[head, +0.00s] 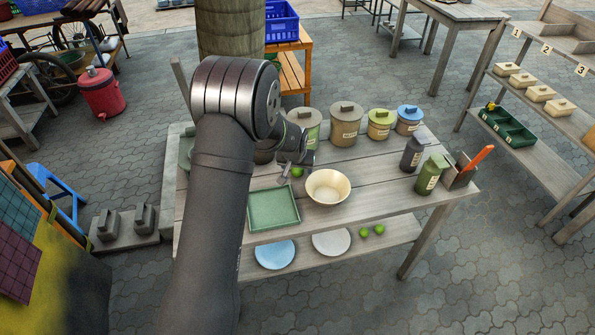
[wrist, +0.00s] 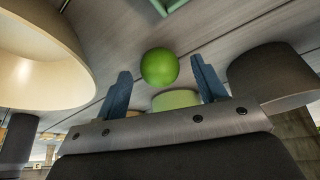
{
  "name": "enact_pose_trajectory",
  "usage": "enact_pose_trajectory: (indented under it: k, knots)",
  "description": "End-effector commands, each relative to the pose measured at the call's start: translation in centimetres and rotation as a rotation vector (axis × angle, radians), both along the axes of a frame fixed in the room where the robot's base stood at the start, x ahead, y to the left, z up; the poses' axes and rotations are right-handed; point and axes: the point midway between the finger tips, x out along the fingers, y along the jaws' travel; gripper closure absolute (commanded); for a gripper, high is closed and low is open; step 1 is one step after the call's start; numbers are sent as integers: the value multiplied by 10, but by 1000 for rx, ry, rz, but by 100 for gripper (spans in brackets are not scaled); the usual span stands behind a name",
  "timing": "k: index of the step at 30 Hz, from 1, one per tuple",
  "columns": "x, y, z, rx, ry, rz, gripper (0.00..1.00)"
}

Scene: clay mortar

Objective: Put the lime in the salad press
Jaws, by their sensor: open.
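A green lime (head: 297,172) lies on the worktable beside a wide, flared cream bowl (head: 328,188). This open bowl may be the salad press, but no label shows it. In the wrist view the lime (wrist: 160,67) appears between and just past the tips of two blue fingers. My gripper (wrist: 162,85) is open, with gaps to the lime on both sides. In the head view my gripper (head: 286,174) is small, partly hidden by my arm, and close to the lime. The cream bowl (wrist: 45,60) fills the left of the wrist view and looks empty in the head view.
A green tray (head: 273,225) lies in front of the lime. A dark round vessel (wrist: 275,75) stands close on the right in the wrist view. Lidded canisters (head: 345,125) line the back.

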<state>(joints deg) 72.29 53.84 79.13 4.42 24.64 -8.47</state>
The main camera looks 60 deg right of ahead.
Motion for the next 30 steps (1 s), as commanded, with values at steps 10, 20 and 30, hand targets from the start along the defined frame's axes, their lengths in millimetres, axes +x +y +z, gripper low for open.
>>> enact_pose_trajectory:
  k: [10,20,30]
  knots:
    - [1,-2,-6,0,0,0,38]
    - [1,-2,-6,0,0,0,88]
    - [1,-3,3,-1,0,1,88]
